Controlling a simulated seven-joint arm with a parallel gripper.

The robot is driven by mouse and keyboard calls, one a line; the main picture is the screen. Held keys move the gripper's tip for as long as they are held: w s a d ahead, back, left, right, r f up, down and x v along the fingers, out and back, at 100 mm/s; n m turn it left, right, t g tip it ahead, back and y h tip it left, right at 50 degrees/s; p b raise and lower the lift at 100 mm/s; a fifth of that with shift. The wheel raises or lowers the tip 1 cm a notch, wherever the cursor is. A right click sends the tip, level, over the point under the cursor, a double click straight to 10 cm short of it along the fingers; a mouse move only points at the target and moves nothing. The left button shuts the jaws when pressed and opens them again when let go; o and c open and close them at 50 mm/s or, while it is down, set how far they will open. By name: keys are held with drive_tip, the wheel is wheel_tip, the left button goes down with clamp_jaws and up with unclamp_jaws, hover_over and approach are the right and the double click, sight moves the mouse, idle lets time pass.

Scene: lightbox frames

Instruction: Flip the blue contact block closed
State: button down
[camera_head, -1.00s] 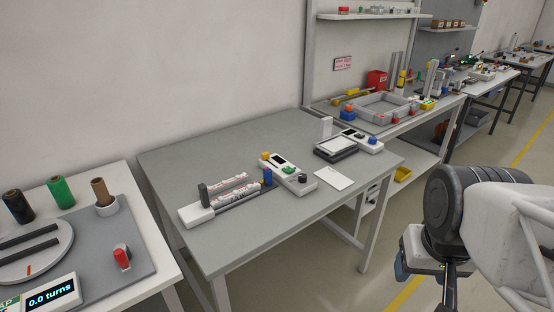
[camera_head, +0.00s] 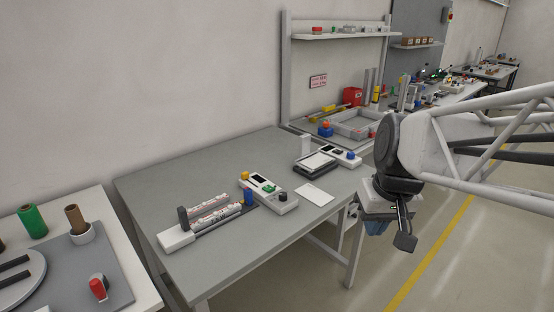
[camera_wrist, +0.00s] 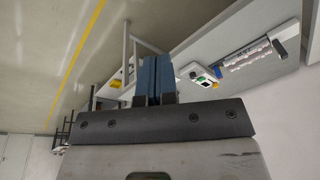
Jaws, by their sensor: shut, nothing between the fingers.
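The blue contact block (camera_head: 248,197) stands upright at the right end of a battery holder (camera_head: 176,240) on the grey table. The holder has a dark upright block at its left end and white cells lying in rows between the two. My gripper (camera_head: 376,226) hangs past the table's right front edge, well apart from the holder, partly hidden by my arm. Its blue fingers (camera_wrist: 155,80) are pressed together and empty.
A white device (camera_head: 268,191) with a yellow knob, green part and black knob sits close right of the holder. A white card (camera_head: 314,194) and a scale-like device (camera_head: 316,163) lie farther right. The table's front strip is clear. Another bench (camera_head: 122,283) stands at left.

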sight(248, 196)
drive_tip(key=w+a+f+n+g+y, duration=0.15)
drive_tip(key=w+a, duration=0.35)
drive_tip(key=w, duration=0.9)
drive_tip(key=w+a+f+n+y, duration=0.1)
drive_tip(key=w+a+n+y, duration=0.2)
drive_tip(key=w, duration=1.1)
drive_tip(key=w+a+f+n, duration=0.1)
drive_tip(key=w+a+f, duration=0.3)
drive_tip(key=w, duration=0.3)
drive_tip(key=w+a+f+n+g+y, duration=0.1)
drive_tip(key=w+a+f, duration=0.3)
drive_tip(key=w, duration=0.4)
drive_tip(key=w+a+f+n, duration=0.2)
drive_tip(key=w+a+f, duration=0.2)
drive_tip(key=w, duration=0.3)
drive_tip(key=shift+w+f+y, duration=0.35)
drive_tip(key=shift+f, duration=0.35)
drive_tip(key=shift+a, duration=0.1)
drive_tip(key=shift+g, duration=0.25)
drive_tip(key=x, duration=1)
drive_tip(key=shift+s+a, duration=0.7)
drive_tip(key=shift+s, duration=0.05)
drive_tip(key=shift+s+a, duration=0.65)
